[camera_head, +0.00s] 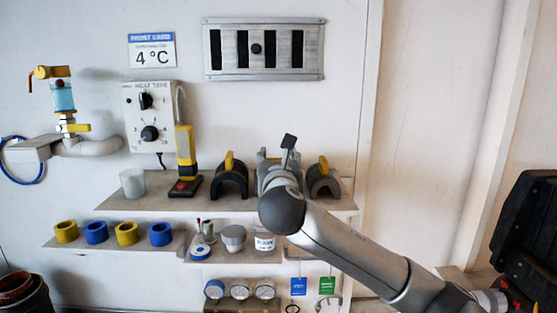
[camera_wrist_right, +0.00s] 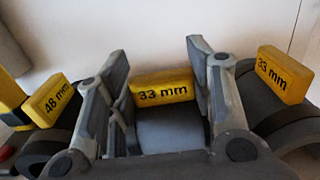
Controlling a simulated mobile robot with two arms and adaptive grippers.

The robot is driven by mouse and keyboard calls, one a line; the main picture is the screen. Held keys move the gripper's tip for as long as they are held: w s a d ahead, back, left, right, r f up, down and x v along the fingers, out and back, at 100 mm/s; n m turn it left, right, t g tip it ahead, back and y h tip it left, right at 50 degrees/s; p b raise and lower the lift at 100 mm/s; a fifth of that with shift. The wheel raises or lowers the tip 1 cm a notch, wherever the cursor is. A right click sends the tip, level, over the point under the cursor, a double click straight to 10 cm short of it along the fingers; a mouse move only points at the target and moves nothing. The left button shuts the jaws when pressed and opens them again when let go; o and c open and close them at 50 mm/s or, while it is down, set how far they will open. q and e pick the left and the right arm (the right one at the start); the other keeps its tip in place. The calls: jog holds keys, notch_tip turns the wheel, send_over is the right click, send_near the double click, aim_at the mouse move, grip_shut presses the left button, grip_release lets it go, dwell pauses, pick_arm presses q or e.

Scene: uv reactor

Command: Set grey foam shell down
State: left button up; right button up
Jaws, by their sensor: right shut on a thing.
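My right gripper (camera_head: 277,160) is at the upper shelf, between two other foam shells. In the right wrist view, its two fingers (camera_wrist_right: 163,85) are shut on the grey foam shell (camera_wrist_right: 170,130), which carries a yellow 33 mm label (camera_wrist_right: 162,90). My wrist and arm hide most of this shell in the head view, so I cannot tell whether it touches the shelf. A dark shell with a 48 mm tag (camera_head: 232,182) stands to the left. Another shell with a 33 mm tag (camera_head: 323,184) stands to the right. My left gripper is not in view.
The upper shelf (camera_head: 340,201) also bears a cup (camera_head: 133,182) and a yellow-black handheld tool (camera_head: 185,165). Below are yellow and blue rings (camera_head: 96,232), jars (camera_head: 233,237) and gauges (camera_head: 240,289). Neighbouring shells stand close on both sides of my gripper.

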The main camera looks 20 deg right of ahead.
jog(key=o, duration=0.9)
jog(key=shift+f, duration=0.15)
jog(key=shift+o, duration=0.2)
jog(key=shift+s, duration=0.2)
jog(key=b+v, duration=0.5)
jog(key=v, duration=0.6)
jog(key=shift+s+r+b, duration=0.25)
jog(key=shift+s+b, duration=0.05)
jog(key=shift+b, duration=0.05)
jog(key=shift+a+f, duration=0.1)
